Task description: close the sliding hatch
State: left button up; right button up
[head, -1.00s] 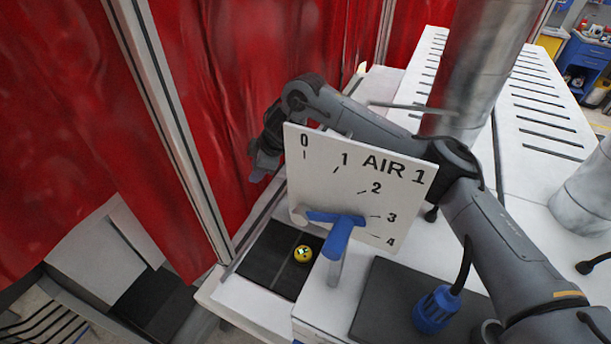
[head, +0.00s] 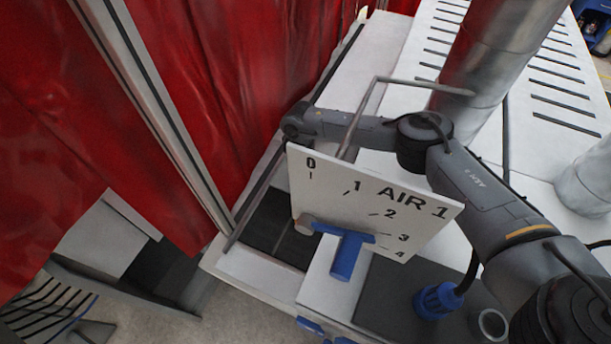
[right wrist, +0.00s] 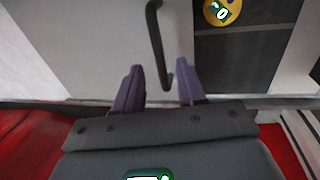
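The right wrist view shows the sliding hatch as a pale panel (right wrist: 95,40) with a dark bent handle (right wrist: 157,45). A dark opening (right wrist: 240,62) lies to its right. My right gripper (right wrist: 161,68) is open, its purple fingers on either side of the handle's lower end; I cannot tell whether they touch it. In the head view, part of the dark opening (head: 268,224) shows left of the AIR 1 plate. That plate hides my right gripper there. My left gripper is not in view.
The white AIR 1 plate (head: 420,215) with a blue lever (head: 347,255) stands in front of my right arm. Red curtains (head: 250,80) and a metal post (head: 150,110) border the left side. A grey bent rod (head: 362,115) and a metal duct (head: 510,50) rise behind the plate.

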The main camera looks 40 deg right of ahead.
jog(key=shift+w+d+f, duration=0.1)
jog(key=shift+d+f, duration=0.05)
jog(key=shift+f, duration=0.65)
jog(key=shift+w+d+f, duration=0.1)
jog(key=shift+d+f, duration=0.05)
jog(key=shift+f, duration=0.65)
jog(key=shift+c, duration=0.2)
grip_shut()
